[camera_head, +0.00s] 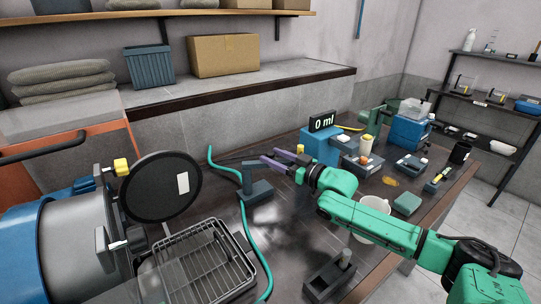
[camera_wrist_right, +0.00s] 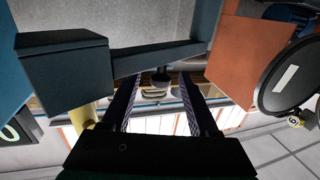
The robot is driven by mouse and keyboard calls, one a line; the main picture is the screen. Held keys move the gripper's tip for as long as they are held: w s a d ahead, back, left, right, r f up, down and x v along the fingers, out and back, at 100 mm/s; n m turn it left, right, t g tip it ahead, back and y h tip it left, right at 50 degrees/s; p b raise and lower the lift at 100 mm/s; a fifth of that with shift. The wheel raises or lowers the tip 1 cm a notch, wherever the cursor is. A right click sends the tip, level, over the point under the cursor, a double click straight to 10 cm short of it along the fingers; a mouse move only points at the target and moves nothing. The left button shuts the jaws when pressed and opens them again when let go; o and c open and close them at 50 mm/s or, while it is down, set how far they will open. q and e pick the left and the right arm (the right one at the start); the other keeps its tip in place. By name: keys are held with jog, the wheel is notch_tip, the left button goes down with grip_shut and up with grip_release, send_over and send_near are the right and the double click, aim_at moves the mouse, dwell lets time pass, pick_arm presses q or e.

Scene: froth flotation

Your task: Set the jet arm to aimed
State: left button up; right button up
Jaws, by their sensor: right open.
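The jet arm seems to be a dark bar (camera_head: 233,162) on top of a short post with a block base (camera_head: 259,192), on the table left of centre in the head view. In the right wrist view the dark bar (camera_wrist_right: 155,58) runs from a large dark block, with a small round knob (camera_wrist_right: 160,79) under it. My right gripper (camera_head: 268,159) is open, its purple fingers pointing left close to the post top. In the wrist view the knob shows between its fingers; I cannot tell whether they touch it. My left gripper is not in view.
A blue unit (camera_head: 320,147) with a "0 ml" display stands behind my right arm. A green hose (camera_head: 246,227) runs down the table. A wire rack (camera_head: 205,265) and a steel vessel with a round dark lid (camera_head: 160,187) stand left. A white cup (camera_head: 373,204) is beside my right forearm.

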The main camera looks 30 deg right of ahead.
jog(key=shift+x, duration=0.9)
jog(key=shift+s+r, duration=0.1)
grip_shut()
dwell(0.7)
